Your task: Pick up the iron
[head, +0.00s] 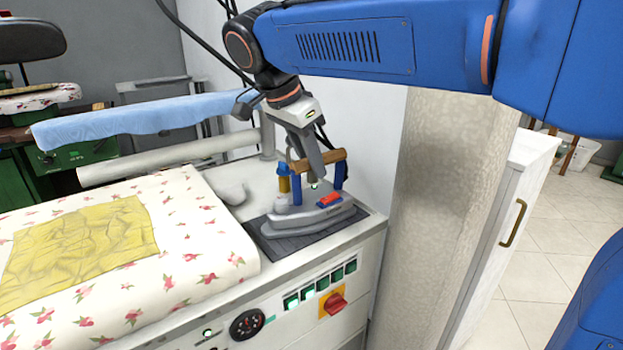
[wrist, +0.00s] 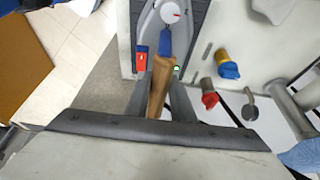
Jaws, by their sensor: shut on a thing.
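The iron (head: 308,217) has a grey body, a wooden handle on blue posts and a red switch. In the head view it sits on a dark ridged pad (head: 277,241) at the right end of the pressing table. My gripper (head: 312,170) comes down from above and is shut on the wooden handle. In the wrist view the handle (wrist: 160,85) lies between the two fingers of my gripper (wrist: 158,95). The iron's body (wrist: 150,25) is partly cut off at the top. I cannot tell whether the iron's sole touches the pad.
A floral padded board (head: 200,235) with a yellow cloth (head: 80,247) lies left of the iron. A blue cloth (head: 140,120) hangs over a rail behind. A pillar (head: 440,190) and a white cabinet (head: 505,220) stand to the right. The table's front has buttons and a red knob (head: 335,303).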

